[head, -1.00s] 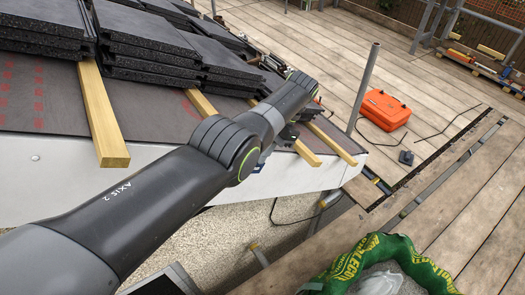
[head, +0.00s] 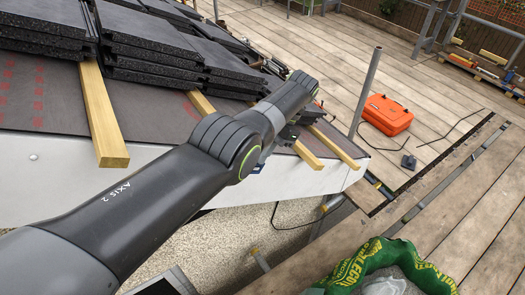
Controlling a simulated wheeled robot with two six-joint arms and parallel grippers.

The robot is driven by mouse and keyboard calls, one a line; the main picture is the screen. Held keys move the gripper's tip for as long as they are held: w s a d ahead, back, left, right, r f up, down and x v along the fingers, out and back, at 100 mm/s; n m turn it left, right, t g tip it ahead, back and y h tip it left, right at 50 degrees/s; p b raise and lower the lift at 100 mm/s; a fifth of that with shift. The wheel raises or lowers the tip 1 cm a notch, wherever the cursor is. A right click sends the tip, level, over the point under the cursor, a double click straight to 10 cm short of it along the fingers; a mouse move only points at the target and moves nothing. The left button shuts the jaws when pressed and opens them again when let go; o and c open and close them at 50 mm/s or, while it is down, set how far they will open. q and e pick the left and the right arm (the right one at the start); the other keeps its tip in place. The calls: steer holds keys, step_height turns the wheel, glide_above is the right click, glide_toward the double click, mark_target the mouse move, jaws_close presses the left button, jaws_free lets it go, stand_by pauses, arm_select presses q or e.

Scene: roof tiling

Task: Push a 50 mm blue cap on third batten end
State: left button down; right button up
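Yellow timber battens jut out from under the slates past the white eaves board (head: 60,180). The leftmost batten (head: 105,125) ends bare. A second batten (head: 202,104) runs behind my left arm and its end is hidden. Right of the arm, two more battens show bare ends, one (head: 309,156) and the rightmost (head: 345,150). My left arm crosses from the lower left. Its dark gripper (head: 288,132) is mostly hidden behind the forearm, above the battens, so its opening does not show. A small blue piece (head: 258,167) peeks out under the elbow; I cannot tell whether it is a cap. My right gripper is out of view.
Stacked dark slates (head: 150,45) cover the upper left. A grey upright pole (head: 366,92) stands beyond the eaves corner, near an orange case (head: 387,115) and a small dark block (head: 408,162) on the planks. A green bag (head: 385,255) lies at lower right.

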arm_select(q)
steer(key=shift+w+a, duration=0.1)
stand_by(0.4)
steer(key=c, duration=1.4)
jaws_free()
steer(key=shift+w, duration=0.1)
